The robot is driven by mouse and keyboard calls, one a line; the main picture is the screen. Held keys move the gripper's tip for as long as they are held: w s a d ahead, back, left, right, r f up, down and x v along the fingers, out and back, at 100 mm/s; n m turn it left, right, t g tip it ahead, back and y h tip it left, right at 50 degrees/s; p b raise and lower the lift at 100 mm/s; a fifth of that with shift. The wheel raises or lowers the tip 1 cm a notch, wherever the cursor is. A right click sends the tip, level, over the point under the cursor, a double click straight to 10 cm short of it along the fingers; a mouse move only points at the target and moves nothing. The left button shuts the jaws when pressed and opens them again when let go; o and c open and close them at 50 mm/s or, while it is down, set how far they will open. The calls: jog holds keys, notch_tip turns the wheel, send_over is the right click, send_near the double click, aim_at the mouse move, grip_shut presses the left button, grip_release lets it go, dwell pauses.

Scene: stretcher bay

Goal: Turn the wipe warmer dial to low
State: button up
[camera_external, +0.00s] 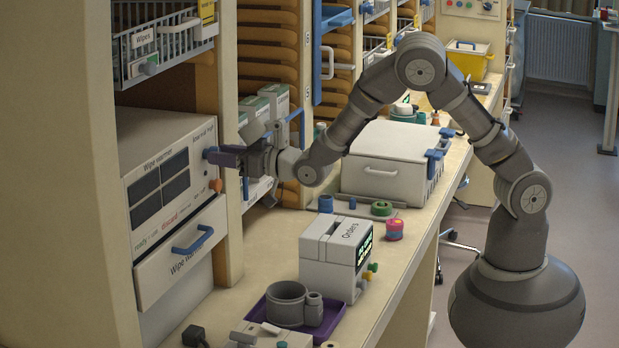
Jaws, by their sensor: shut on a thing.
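The wipe warmer (165,140) is a cream box on the left, with dark panels on its front. A blue dial (208,152) sits at the right side of its front face, under small lettering that seems to read "interval high". My gripper (219,157) reaches in from the right and is shut on the blue dial. The dark fingers cover most of the dial, so I cannot tell which setting it points to. No low mark can be read.
An orange knob (215,185) is just below my gripper. A drawer with a blue handle (192,240) is lower on the warmer. The bench holds an Orders box (325,262), a purple tray (338,312) with a grey mug, and a white lidded box (385,150).

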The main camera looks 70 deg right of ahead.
jog(key=shift+n+b, duration=0.3)
jog(key=shift+b, duration=0.05)
jog(key=shift+a+n+b, duration=0.15)
jog(key=shift+n+b, duration=2.35)
jog(key=shift+n, duration=1.1)
jog(key=o, duration=1)
jog(key=shift+o, duration=0.2)
jog(key=shift+s, duration=0.1)
